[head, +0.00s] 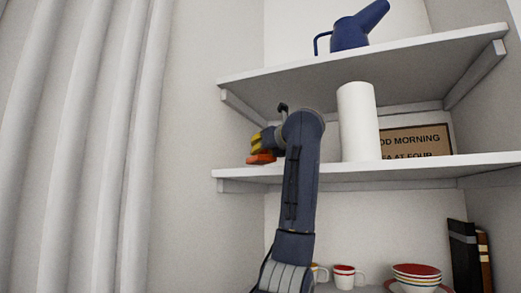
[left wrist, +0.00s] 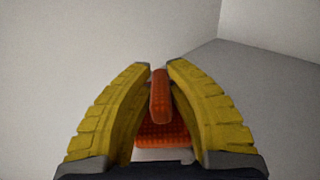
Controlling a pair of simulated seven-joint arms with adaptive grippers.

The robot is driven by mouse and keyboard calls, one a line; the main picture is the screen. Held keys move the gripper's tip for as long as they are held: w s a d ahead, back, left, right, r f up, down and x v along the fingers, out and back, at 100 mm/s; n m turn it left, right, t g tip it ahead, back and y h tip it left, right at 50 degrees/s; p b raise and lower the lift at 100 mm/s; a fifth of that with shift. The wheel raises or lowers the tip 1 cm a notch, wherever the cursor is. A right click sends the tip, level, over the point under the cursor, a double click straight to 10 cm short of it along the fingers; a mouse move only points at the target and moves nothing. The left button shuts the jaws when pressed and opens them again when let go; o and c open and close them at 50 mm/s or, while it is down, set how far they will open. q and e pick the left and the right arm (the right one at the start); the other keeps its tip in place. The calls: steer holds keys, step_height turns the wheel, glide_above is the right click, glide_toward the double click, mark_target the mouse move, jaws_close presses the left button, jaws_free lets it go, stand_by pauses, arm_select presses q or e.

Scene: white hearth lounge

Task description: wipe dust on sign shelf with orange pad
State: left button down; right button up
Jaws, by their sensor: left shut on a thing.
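The orange pad (head: 262,159) is at the left end of the sign shelf (head: 400,167), at about shelf height in the head view. My left gripper (head: 260,140) is shut on the pad; in the left wrist view the yellow fingers close on the upright grip of the orange pad (left wrist: 159,95), with its wider textured base below. I cannot tell whether the pad touches the shelf. The brown sign (head: 415,141) leans at the back of the shelf, partly hidden by a white cylinder. I see no dust. My right gripper is not in view.
The white cylinder (head: 358,122) stands on the sign shelf right of my arm. A blue watering can (head: 352,32) is on the shelf above. Cups (head: 344,275), stacked bowls (head: 417,276) and books (head: 466,255) are below. White curtains (head: 85,150) hang at left.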

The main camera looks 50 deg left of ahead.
arm_select(q)
steer(key=shift+f, duration=1.1)
steer(key=shift+w+d, duration=0.1)
steer(key=shift+d, duration=0.05)
stand_by(0.3)
steer(key=shift+w+d, duration=0.4)
steer(key=shift+d, duration=0.35)
steer(key=shift+w+d, duration=0.35)
steer(key=shift+d, duration=0.4)
steer(key=shift+w+d+f, duration=0.1)
steer(key=shift+w+d, duration=0.35)
steer(key=shift+d, duration=0.4)
steer(key=shift+w+d+f, duration=0.1)
steer(key=shift+w+d, duration=0.35)
steer(key=shift+d, duration=0.4)
steer(key=shift+w+d+r, duration=0.1)
steer(key=shift+w+d, duration=0.45)
steer(key=shift+d, duration=0.5)
steer(key=shift+w+d+r, duration=0.1)
steer(key=shift+w+d, duration=0.4)
steer(key=shift+d, duration=0.55)
steer(key=shift+w+d, duration=0.55)
steer(key=shift+d, duration=0.5)
steer(key=shift+s+a, duration=0.15)
